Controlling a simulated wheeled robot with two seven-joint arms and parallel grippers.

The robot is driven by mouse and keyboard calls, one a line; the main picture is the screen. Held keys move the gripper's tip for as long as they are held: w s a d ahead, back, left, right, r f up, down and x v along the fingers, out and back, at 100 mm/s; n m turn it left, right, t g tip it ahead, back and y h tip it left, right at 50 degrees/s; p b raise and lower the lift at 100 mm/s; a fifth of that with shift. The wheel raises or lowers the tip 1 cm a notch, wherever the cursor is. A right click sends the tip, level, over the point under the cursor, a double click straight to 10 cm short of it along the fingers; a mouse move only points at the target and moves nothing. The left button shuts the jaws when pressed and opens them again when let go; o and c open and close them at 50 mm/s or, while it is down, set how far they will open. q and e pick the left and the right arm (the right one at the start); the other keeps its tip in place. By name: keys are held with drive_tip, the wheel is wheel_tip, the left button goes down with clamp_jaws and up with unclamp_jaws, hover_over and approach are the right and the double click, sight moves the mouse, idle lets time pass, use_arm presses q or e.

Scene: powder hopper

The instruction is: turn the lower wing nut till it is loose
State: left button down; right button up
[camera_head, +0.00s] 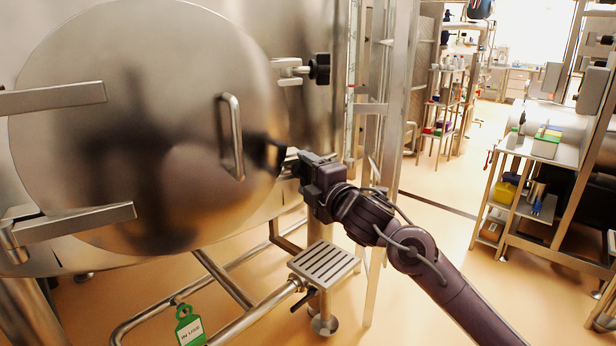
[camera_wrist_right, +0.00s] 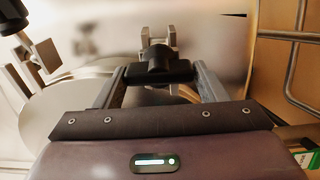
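The lower wing nut (camera_wrist_right: 158,66) is black and shows in the right wrist view, in front of a metal fork bracket. In the head view it is hidden by my right gripper (camera_head: 292,163), at the lower right rim of the round hopper lid (camera_head: 110,150). In the right wrist view my right gripper (camera_wrist_right: 160,80) has one finger at each end of the nut. The fingertips lie close to its ends; I cannot tell whether they press on it. The upper wing nut (camera_head: 320,69) sits on its clamp at the upper right rim. My left gripper is not in view.
A lid handle (camera_head: 232,137) stands out just left of my right gripper. Two hinge bars (camera_head: 75,222) are at the left. A steel frame post (camera_head: 392,150) rises behind my right arm. A slatted step (camera_head: 323,263) and pipes with a green tag (camera_head: 189,326) are below.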

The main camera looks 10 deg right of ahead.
drive_tip(key=o, duration=0.3)
drive_tip(key=shift+o, duration=0.2)
drive_tip(key=b+v, duration=0.1)
drive_tip(key=v, duration=0.6)
drive_tip(key=shift+s, duration=0.4)
drive_tip(key=shift+d, duration=0.1)
